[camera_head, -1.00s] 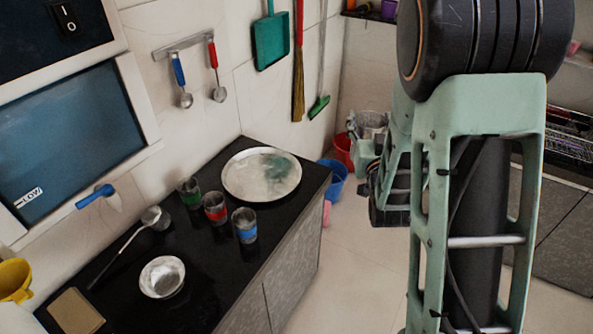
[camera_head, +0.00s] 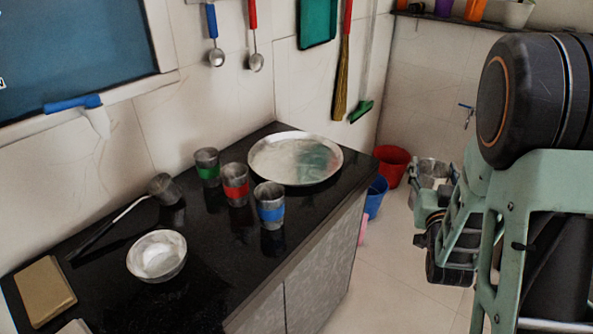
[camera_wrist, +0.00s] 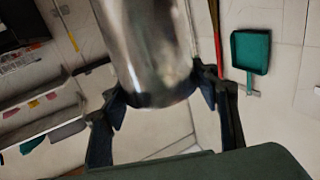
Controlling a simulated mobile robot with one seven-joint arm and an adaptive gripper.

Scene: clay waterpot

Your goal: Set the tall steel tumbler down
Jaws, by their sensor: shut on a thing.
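The tall steel tumbler (camera_wrist: 148,45) fills the upper middle of the wrist view, tilted in the picture, with its lower end toward me and its top out of frame. My gripper (camera_wrist: 161,94) is shut on it, one dark finger at each side. In the head view my arm covers most of the gripper. A shiny steel shape (camera_head: 431,173) shows beside the arm and looks like the held tumbler, partly hidden. It appears over the floor side, apart from the black counter (camera_head: 215,262).
On the counter stand cups with green (camera_head: 207,167), red (camera_head: 235,185) and blue (camera_head: 270,206) bands, a steel plate (camera_head: 327,152), a bowl (camera_head: 157,256), a ladle (camera_head: 110,228) and a tan block (camera_head: 45,291). The front right counter strip is clear. Red (camera_head: 392,163) and blue (camera_head: 375,197) buckets stand beyond.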

